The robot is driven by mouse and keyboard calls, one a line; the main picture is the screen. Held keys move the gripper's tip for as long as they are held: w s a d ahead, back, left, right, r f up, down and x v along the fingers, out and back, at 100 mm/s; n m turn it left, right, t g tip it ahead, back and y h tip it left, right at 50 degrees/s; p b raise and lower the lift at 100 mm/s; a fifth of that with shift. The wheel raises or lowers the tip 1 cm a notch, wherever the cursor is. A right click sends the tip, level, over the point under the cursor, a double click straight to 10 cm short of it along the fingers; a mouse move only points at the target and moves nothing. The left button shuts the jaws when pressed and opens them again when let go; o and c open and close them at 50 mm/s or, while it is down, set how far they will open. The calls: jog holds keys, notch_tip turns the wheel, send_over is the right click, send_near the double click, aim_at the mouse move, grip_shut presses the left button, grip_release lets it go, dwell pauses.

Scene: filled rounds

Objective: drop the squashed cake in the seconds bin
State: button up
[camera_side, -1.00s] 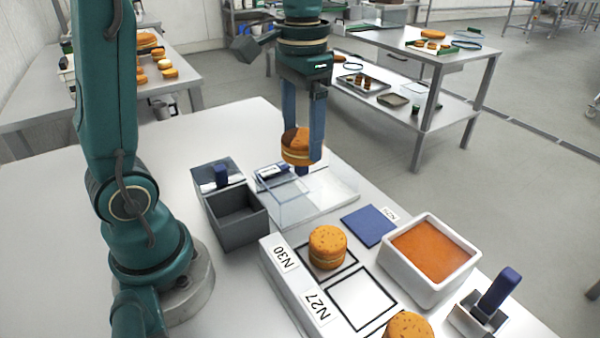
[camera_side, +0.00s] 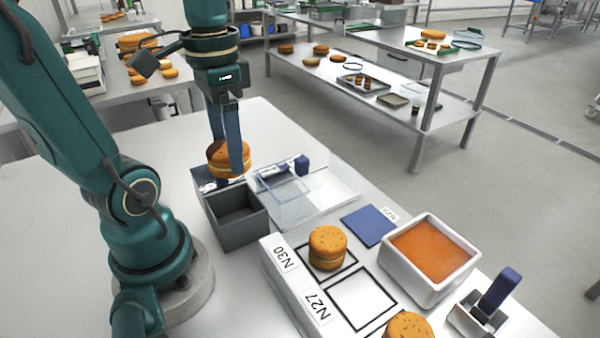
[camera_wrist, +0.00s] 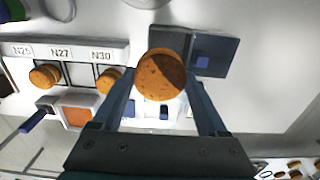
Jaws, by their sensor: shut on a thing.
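My gripper (camera_side: 230,172) is shut on an orange-brown sandwich cake (camera_side: 220,152) with a pale filling, held in the air. Whether this cake is squashed is hard to tell. In the side view it appears over the back part of a dark grey bin (camera_side: 240,238), whose open, empty-looking compartment shows in front. The cake hides some of the bin's shiny back part. In the wrist view the cake (camera_wrist: 160,72) sits between the fingers and overlaps the left part of the bin (camera_wrist: 222,46), with a blue block beside it.
A clear-walled box (camera_side: 335,188) with a blue handle stands right of the bin. A white tub of orange filling (camera_side: 432,250), a blue pad (camera_side: 368,226) and a blue-handled tool (camera_side: 498,290) stand to the right.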

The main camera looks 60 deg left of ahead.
jog(key=shift+f, duration=2.7)
jog(key=o, duration=0.8)
jog(key=shift+c, duration=0.2)
jog(key=shift+r, duration=2.6)
